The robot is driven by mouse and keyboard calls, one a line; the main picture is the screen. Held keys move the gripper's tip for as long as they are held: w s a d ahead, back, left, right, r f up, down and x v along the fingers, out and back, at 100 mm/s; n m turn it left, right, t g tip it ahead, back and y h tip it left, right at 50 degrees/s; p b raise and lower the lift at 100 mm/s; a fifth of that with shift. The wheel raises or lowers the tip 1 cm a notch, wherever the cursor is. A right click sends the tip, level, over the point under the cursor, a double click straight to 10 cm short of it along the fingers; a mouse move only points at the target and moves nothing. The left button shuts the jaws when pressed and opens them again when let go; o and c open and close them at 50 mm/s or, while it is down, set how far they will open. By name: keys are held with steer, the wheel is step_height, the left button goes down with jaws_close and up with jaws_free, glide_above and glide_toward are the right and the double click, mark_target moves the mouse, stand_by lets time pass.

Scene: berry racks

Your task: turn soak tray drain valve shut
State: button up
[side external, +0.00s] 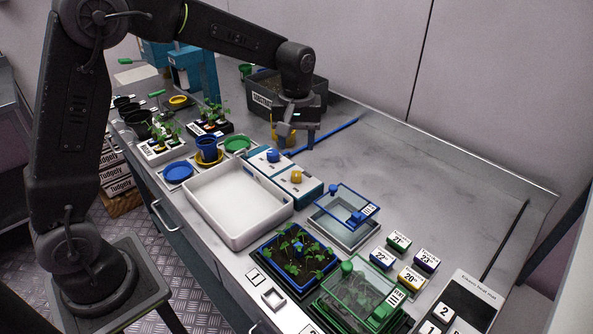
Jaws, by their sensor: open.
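The white soak tray (190,204) stands empty on the bench, left of centre. Along its back right edge are two blue-sided boxes with white tops. One bears a blue knob (273,155), the other a yellow knob (297,176). Which of them is the drain valve, and how far each is turned, I cannot tell. My gripper (296,143) points down just behind and above the blue knob, apart from both knobs. Its jaws are open. A yellow object (291,131) shows partly behind the fingers; its shape is mostly hidden.
A dark labelled crate (262,98) stands close behind my gripper. A blue rod (335,130) lies to its right. Potted seedlings (163,142) and a blue pot (207,146) are left. A lidded blue box (348,206) and a seedling tray (297,252) are in front. The back right bench is clear.

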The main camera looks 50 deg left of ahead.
mark_target(296, 173)
step_height(296, 173, down, 9)
steer(key=shift+r, duration=0.1)
steer(key=shift+c, duration=0.4)
steer(key=c, duration=0.8)
steer(key=shift+c, duration=0.2)
